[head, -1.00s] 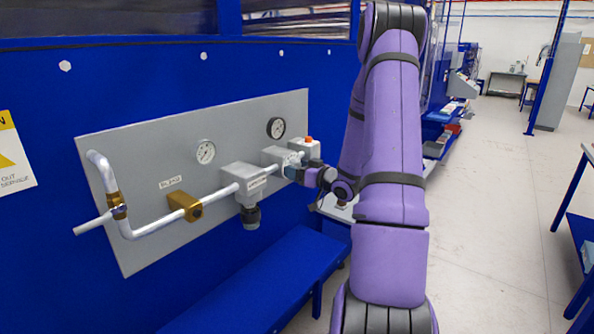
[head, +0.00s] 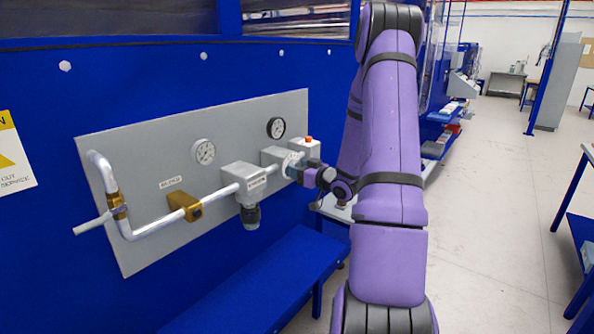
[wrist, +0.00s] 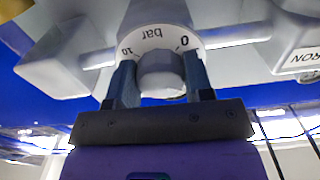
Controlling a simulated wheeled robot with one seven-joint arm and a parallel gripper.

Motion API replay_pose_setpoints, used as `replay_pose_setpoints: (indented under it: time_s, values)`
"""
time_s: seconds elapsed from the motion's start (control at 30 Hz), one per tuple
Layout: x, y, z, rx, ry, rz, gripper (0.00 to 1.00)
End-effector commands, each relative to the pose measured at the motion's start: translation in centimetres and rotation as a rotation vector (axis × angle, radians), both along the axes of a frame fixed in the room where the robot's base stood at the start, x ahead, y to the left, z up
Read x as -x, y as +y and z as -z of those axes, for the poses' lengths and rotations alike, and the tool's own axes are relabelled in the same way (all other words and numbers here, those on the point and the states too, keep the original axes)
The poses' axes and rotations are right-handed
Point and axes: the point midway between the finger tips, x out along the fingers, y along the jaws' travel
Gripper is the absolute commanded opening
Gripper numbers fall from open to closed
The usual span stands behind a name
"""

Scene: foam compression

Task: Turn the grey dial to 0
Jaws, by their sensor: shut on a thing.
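The grey dial (wrist: 162,72) is a round knob in front of a white scale plate (wrist: 155,38). The plate reads "bar", with 10 at the left and 0 at the right in the wrist view. My gripper (wrist: 161,80) has one finger on each side of the knob and is shut on it. I cannot make out a pointer mark on the knob. In the head view, my gripper (head: 296,170) is at the right end of the pipe on the grey panel, and its fingers mostly hide the dial.
The grey panel (head: 140,150) carries two round gauges (head: 203,152) (head: 276,128), a brass valve block (head: 185,206) and a grey filter unit (head: 245,182) left of my gripper. A blue bench (head: 260,285) runs below.

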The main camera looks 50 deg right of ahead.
Motion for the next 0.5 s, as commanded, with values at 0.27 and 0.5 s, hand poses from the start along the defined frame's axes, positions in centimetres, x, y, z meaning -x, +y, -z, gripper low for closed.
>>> replay_pose_setpoints:
  time_s: [0.27, 0.5]
  values:
    - [-0.02, -0.06, 0.00, 0.208, -0.016, -0.001, 0.24]
    - [-0.03, -0.14, -0.02, 0.436, -0.034, -0.001, 0.24]
